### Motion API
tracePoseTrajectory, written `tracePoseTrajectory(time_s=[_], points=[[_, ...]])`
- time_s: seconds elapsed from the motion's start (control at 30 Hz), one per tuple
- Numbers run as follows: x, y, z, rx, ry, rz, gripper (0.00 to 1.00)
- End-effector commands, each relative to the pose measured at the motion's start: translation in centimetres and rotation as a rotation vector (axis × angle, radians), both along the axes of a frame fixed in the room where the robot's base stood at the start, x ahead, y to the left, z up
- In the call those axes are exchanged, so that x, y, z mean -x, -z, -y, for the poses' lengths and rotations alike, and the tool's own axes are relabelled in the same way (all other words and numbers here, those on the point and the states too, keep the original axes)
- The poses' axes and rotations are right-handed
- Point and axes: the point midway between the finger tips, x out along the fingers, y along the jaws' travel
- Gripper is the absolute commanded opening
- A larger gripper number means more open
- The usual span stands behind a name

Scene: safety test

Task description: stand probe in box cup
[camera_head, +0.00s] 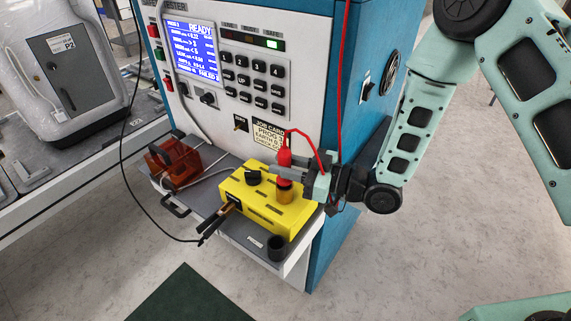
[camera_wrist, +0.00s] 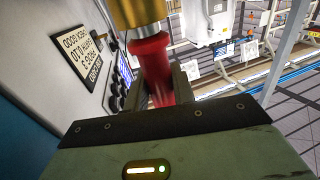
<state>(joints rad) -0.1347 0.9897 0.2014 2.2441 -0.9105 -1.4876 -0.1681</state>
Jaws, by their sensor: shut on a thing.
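The red probe (camera_head: 285,157) stands upright, its red cable rising from the top. My gripper (camera_head: 287,173) is shut on it from the right, above the yellow box (camera_head: 257,212). A brass-coloured cup (camera_head: 285,194) is on the box top, directly under the probe. In the wrist view, the red probe (camera_wrist: 154,65) is between my fingers, with a short metal part showing between it and the brass cup (camera_wrist: 138,12). The probe's end appears to be at or in the cup's mouth; how deep it sits cannot be told.
The box is on a grey shelf (camera_head: 213,212) before the tester panel (camera_head: 235,85). A black knob (camera_head: 253,177) and a black clip (camera_head: 230,207) are on the box. An orange-red fixture (camera_head: 173,163) is left. A small black cup (camera_head: 277,248) is at the shelf's front.

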Motion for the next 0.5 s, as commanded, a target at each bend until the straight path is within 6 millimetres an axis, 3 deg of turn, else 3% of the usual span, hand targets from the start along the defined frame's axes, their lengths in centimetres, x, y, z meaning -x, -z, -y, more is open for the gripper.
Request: tracePoseTrajectory(time_s=[0.03,0.07,0.1,0.17,0.5], points=[[0.0,-0.04,-0.01,0.0,0.0,0.0,0.09],[0.0,-0.04,-0.01,0.0,0.0,0.0,0.28],[0.0,-0.04,-0.01,0.0,0.0,0.0,0.39],[0.0,-0.03,-0.01,0.0,0.0,0.0,0.51],[0.0,-0.01,0.01,0.0,0.0,0.0,0.51]])
